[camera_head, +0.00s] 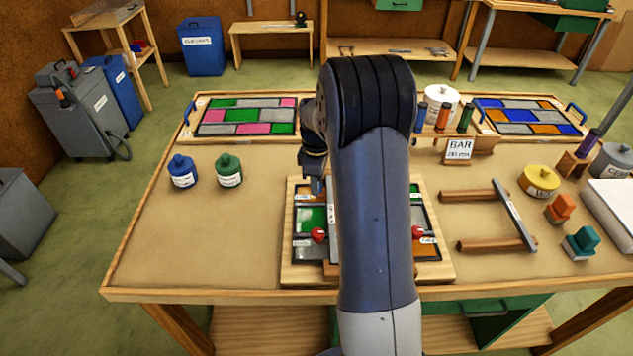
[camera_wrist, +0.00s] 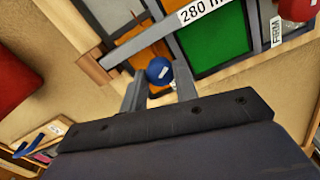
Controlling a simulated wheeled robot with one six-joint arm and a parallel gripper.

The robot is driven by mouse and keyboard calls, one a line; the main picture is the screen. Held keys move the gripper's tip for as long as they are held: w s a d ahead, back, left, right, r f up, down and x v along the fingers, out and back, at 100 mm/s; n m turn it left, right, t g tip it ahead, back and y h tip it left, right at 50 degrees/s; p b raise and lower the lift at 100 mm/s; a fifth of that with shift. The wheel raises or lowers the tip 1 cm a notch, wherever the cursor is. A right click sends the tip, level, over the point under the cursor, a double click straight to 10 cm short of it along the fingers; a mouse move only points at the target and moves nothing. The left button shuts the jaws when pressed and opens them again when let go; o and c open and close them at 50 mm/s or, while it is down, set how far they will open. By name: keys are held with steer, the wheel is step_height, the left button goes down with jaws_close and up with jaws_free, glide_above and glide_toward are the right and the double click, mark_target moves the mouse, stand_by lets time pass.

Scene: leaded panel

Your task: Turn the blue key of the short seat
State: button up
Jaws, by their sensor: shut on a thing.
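My gripper (camera_wrist: 160,85) is shut on a blue key (camera_wrist: 158,71) with a round top and a small white mark, seen between the two fingers in the wrist view. In the head view my gripper (camera_head: 316,182) is over the far part of a wooden board (camera_head: 300,273); my arm hides the middle of the board and the blue key. The board holds a leaded panel with a green pane (camera_wrist: 213,45) and an orange pane (camera_wrist: 150,50). A grey bar (camera_wrist: 150,36) with a "280" label lies across it. Which seat the key belongs to cannot be read.
Red knobs sit on the board at left (camera_head: 318,235) and right (camera_head: 418,232). Blue (camera_head: 182,171) and green (camera_head: 228,170) jars stand to the left. A wooden frame with a metal bar (camera_head: 516,214) lies at right. The table's left front is clear.

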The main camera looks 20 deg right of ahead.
steer(key=n, duration=0.4)
steer(key=shift+n, duration=0.3)
steer(key=n, duration=0.4)
steer(key=shift+n, duration=0.4)
steer(key=o, duration=1)
steer(key=shift+c, duration=0.2)
step_height(320, 180, up, 11)
steer(key=b, duration=0.1)
steer(key=shift+f, duration=0.15)
